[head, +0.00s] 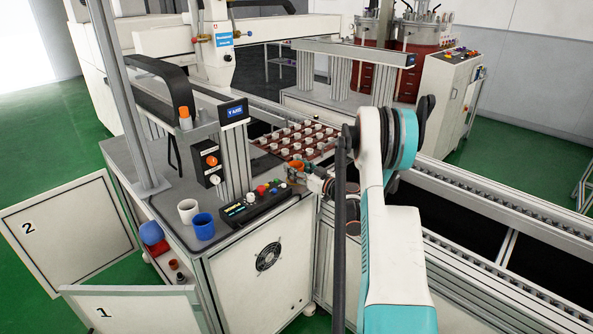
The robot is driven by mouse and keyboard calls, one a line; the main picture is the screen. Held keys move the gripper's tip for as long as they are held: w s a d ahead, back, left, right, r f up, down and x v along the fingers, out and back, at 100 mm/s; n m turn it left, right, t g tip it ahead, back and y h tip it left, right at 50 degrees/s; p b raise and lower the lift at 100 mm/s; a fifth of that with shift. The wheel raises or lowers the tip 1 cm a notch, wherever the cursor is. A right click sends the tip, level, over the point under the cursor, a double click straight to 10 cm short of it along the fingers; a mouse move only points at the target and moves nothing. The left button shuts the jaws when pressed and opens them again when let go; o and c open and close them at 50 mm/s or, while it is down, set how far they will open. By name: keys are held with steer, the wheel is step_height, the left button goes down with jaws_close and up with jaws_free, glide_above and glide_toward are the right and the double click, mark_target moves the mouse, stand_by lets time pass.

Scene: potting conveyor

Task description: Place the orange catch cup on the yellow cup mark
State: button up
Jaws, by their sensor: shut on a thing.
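The orange catch cup (296,167) is small in the head view, just right of the control panel and in front of the tray of white cups. My gripper (301,174) is shut on it, reaching in from the right. The fingers are small and partly merge with the cup, so the exact grip is hard to see. The cup looks roughly upright, and I cannot tell whether it touches anything below. I cannot make out the yellow cup mark in this view.
A white cup (188,211) and a blue cup (203,226) stand on the grey bench top, left of a black button panel (255,204). A metal post (235,160) rises behind the panel. A dark red tray (268,147) with several white cups lies beyond my gripper.

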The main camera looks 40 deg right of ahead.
steer(key=shift+f, duration=0.1)
steer(key=shift+f, duration=0.15)
steer(key=o, duration=1)
steer(key=shift+c, duration=0.2)
steer(key=shift+r, duration=0.2)
steer(key=shift+s+r, duration=0.15)
steer(key=shift+s, duration=0.05)
steer(key=s+p, duration=0.2)
steer(key=s, duration=0.9)
steer(key=shift+s+d+p, duration=0.25)
steer(key=shift+d+p, duration=0.1)
steer(key=shift+d, duration=0.1)
